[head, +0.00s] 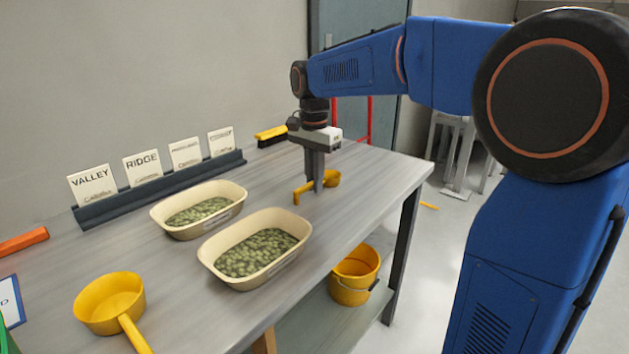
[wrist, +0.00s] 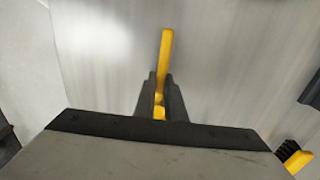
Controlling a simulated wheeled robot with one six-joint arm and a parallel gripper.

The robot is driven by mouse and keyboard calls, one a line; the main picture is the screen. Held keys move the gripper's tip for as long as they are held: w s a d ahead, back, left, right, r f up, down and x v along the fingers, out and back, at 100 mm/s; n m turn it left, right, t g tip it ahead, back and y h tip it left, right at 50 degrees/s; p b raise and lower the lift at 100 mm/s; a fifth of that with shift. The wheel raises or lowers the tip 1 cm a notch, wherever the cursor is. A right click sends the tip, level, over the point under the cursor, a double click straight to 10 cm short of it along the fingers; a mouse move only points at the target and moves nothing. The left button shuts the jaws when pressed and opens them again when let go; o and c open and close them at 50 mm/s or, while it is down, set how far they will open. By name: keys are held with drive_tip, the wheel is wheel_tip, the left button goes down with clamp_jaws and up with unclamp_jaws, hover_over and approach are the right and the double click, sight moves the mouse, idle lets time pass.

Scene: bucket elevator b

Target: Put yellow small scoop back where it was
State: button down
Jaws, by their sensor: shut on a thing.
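The small yellow scoop (head: 332,178) is at the far right part of the grey table (head: 365,180). My gripper (head: 316,188) points straight down over it and is shut on its handle. In the wrist view the yellow handle (wrist: 166,55) runs up between the two dark fingers (wrist: 160,98); the cup is hidden there. I cannot tell whether the scoop touches the table or hangs just above it. A larger yellow scoop (head: 110,303) lies at the near left of the table.
Two cream tubs of green pellets (head: 243,194) (head: 207,256) stand mid-table. A dark rack (head: 160,190) holds several label cards behind them. A yellow brush (head: 271,135) lies at the back. A yellow bucket (head: 354,290) is on the lower shelf. The far right tabletop is clear.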

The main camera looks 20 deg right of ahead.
drive_tip(key=shift+f, duration=0.1)
drive_tip(key=c, duration=1.8)
unclamp_jaws()
wheel_tip(320, 180, up, 12)
drive_tip(key=shift+s+r, duration=0.1)
drive_tip(key=shift+r, duration=0.05)
drive_tip(key=s+d+f+n, duration=0.1)
drive_tip(key=s+f, duration=0.1)
drive_tip(key=s, duration=0.3)
drive_tip(key=s+d+f+n+t, duration=0.1)
drive_tip(key=s+d+f+n, duration=0.1)
drive_tip(key=s, duration=0.3)
drive_tip(key=s+d+f+n+t, duration=0.1)
drive_tip(key=s+d+f+n, duration=0.1)
drive_tip(key=s, duration=0.3)
drive_tip(key=shift+s+f, duration=0.35)
drive_tip(key=shift+f, duration=0.3)
drive_tip(key=shift+s+d+f+n+t, duration=0.45)
drive_tip(key=shift+s+f+n, duration=0.6)
drive_tip(key=shift+s+f, duration=1.45)
drive_tip(key=shift+s+d+f+n+t, duration=0.45)
drive_tip(key=shift+s+f+n, duration=0.55)
drive_tip(key=shift+s+f, duration=1.45)
drive_tip(key=shift+s+d+f+n+t, duration=0.45)
drive_tip(key=shift+s+f+n, duration=0.6)
drive_tip(key=shift+s+f, duration=1.4)
